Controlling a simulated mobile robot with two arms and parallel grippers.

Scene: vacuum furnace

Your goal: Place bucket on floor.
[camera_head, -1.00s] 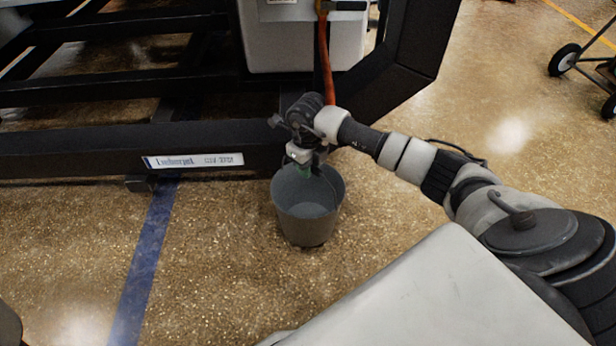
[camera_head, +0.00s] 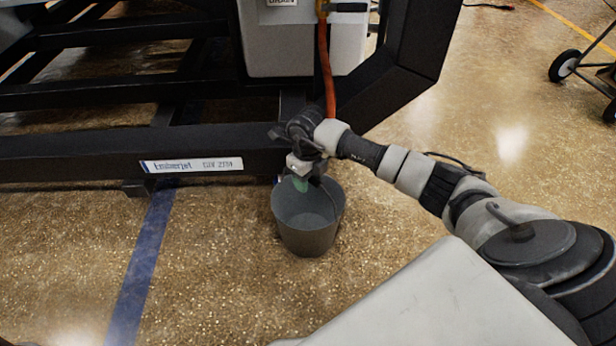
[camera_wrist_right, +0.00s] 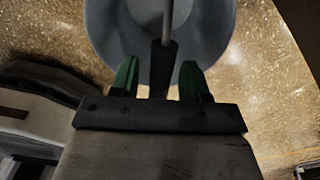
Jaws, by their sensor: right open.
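The grey bucket (camera_head: 308,238) stands upright on the speckled floor in the head view, just in front of the black frame. In the right wrist view the bucket (camera_wrist_right: 104,30) fills the top middle, and its handle with a dark grip (camera_wrist_right: 163,68) runs between the green fingers. My right gripper (camera_head: 308,186) is at the bucket's rear rim, pointing down. In the right wrist view its fingers (camera_wrist_right: 160,80) are spread on both sides of the handle grip, with gaps visible. My left gripper is not in view.
A black steel frame (camera_head: 60,153) with a white label spans the left behind the bucket. An orange hose (camera_head: 327,75) hangs beside a light box (camera_head: 290,45). A wheeled cart (camera_head: 590,68) is at the far right. Floor around the bucket's front is clear.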

